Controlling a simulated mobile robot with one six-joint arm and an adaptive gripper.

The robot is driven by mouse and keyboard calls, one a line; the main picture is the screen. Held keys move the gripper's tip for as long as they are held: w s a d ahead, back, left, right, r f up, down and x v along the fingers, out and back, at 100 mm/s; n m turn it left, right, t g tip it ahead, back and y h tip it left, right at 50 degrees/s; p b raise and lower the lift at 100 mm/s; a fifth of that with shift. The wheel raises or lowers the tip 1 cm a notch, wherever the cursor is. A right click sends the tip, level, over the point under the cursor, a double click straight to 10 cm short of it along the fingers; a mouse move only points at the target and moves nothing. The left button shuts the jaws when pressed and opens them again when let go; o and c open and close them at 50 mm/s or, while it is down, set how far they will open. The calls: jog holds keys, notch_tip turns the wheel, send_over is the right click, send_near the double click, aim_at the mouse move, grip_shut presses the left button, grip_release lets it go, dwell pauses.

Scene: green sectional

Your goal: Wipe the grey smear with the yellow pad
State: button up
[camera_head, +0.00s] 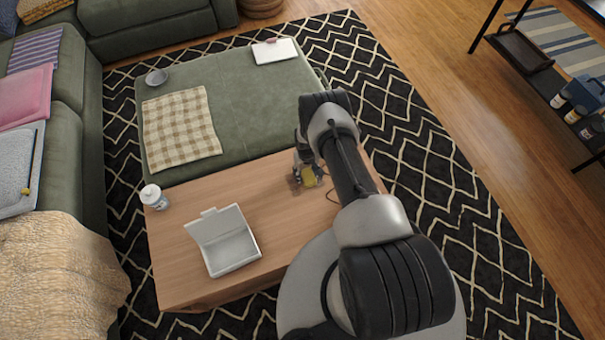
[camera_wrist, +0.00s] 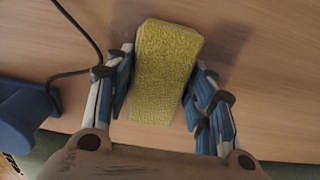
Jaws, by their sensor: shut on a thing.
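The yellow pad (camera_head: 309,180) is low over the right part of the wooden tabletop (camera_head: 190,250). In the wrist view, the pad (camera_wrist: 165,75) is a textured yellow block between my fingers. My gripper (camera_head: 301,172) is shut on it, and the fingers also show on both sides of it in the wrist view (camera_wrist: 162,85). I cannot tell whether the pad touches the wood. I cannot make out the grey smear clearly. A dark patch beside the pad in the wrist view looks like shadow. My arm hides part of the tabletop.
An open white case (camera_head: 228,240) and a white bottle (camera_head: 154,197) stand on the left of the tabletop. Behind it, a green ottoman (camera_head: 245,100) carries a checked cloth (camera_head: 180,128), a bowl (camera_head: 157,77) and a white clipboard (camera_head: 275,50). The wood between case and gripper is clear.

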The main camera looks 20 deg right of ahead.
jog(key=shift+d, duration=2.9)
jog(key=shift+r+p, duration=1.8)
jog(key=shift+r, duration=1.3)
notch_tip(320, 180, up, 3)
jog(key=shift+f+p, duration=0.1)
jog(key=shift+p, duration=0.6)
